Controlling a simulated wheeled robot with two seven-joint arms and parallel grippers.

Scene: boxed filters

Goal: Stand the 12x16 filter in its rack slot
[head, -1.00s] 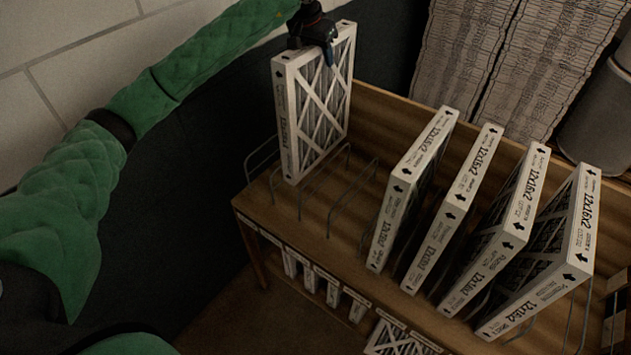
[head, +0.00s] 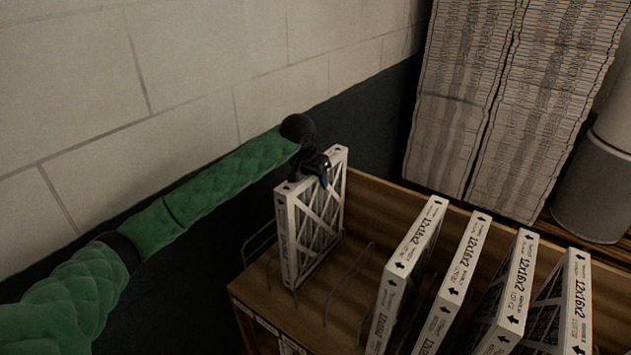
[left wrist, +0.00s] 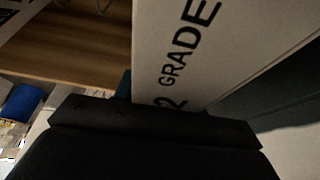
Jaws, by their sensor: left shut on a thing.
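The white-framed filter (head: 286,238) stands upright at the left end of the wooden rack (head: 352,190), among wire dividers. My left gripper (head: 318,172) is shut on this filter's top edge. In the left wrist view the filter's white edge (left wrist: 185,50) fills the middle, with the word GRADE printed on it, and the dark gripper (left wrist: 160,112) crosses below. Whether the filter's bottom rests on the shelf is hard to tell. My right gripper is not in view.
Several filters marked 12x16x2 (head: 412,260) stand leaning in slots to the right. Empty wire dividers (head: 350,285) lie between them and the held filter. Tall pleated stacks (head: 460,100) and a grey cylinder (head: 595,190) stand behind. A wall (head: 200,80) is at the back left.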

